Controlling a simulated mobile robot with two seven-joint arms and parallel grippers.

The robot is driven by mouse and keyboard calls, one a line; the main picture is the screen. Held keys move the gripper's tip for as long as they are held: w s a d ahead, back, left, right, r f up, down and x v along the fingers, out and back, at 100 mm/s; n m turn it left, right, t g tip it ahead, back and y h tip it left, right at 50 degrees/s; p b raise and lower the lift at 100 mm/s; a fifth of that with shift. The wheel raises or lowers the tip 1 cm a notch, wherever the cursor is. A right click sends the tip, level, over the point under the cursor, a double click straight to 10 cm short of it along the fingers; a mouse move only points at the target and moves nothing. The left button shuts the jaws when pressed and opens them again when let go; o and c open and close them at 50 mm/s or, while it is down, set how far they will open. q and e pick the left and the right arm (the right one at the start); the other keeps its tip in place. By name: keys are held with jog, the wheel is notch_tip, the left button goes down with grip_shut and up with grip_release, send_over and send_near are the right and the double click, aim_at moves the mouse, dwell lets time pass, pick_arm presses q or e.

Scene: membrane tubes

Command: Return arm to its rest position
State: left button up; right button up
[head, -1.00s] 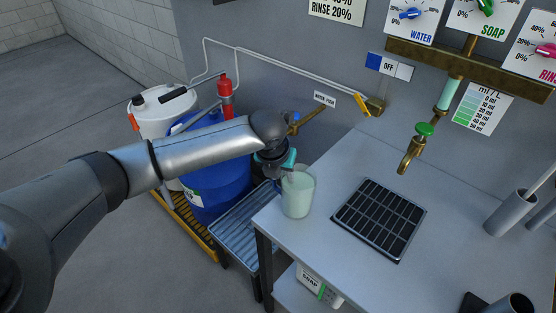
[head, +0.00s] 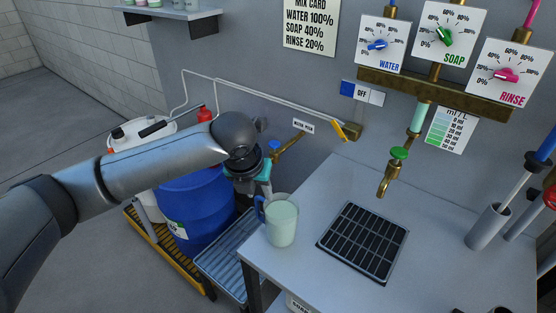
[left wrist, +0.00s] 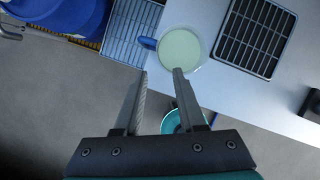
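A translucent mug (head: 283,226) with a blue handle and pale green liquid stands upright at the left edge of the grey table. It also shows in the left wrist view (left wrist: 181,47), just beyond my fingertips. My left gripper (head: 258,192) is beside and behind the mug's handle in the head view. In the left wrist view the fingers of my left gripper (left wrist: 160,72) are apart with nothing between them. In the head view the gripper partly overlaps the mug's handle side, and contact cannot be told. My right gripper is not in view.
A drain grate (head: 363,242) lies right of the mug, below a brass tap (head: 387,177). A blue barrel (head: 195,210) and a ribbed tray (head: 225,262) are left of the table. Pipes and a yellow-handled valve (head: 340,131) run along the wall. Grey tubes stand at right.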

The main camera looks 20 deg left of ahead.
pick_arm(q)
jog(key=s+d+f+n+h, duration=0.3)
jog(key=s+d+f+n, duration=0.4)
jog(key=s+d+n, duration=0.65)
jog(key=s+a+f+n+y, duration=0.35)
jog(key=s+a+n, duration=0.75)
jog(key=n, duration=0.8)
notch_tip(320, 180, down, 26)
jog(key=s+g+b, duration=0.2)
jog(key=b, duration=0.3)
jog(key=s+a+f+g+b, duration=0.1)
jog(key=s+f+b, duration=0.3)
jog(key=s+f, duration=1.1)
notch_tip(320, 180, down, 4)
jog(key=shift+a+f, duration=0.1)
jog(key=shift+a, duration=0.8)
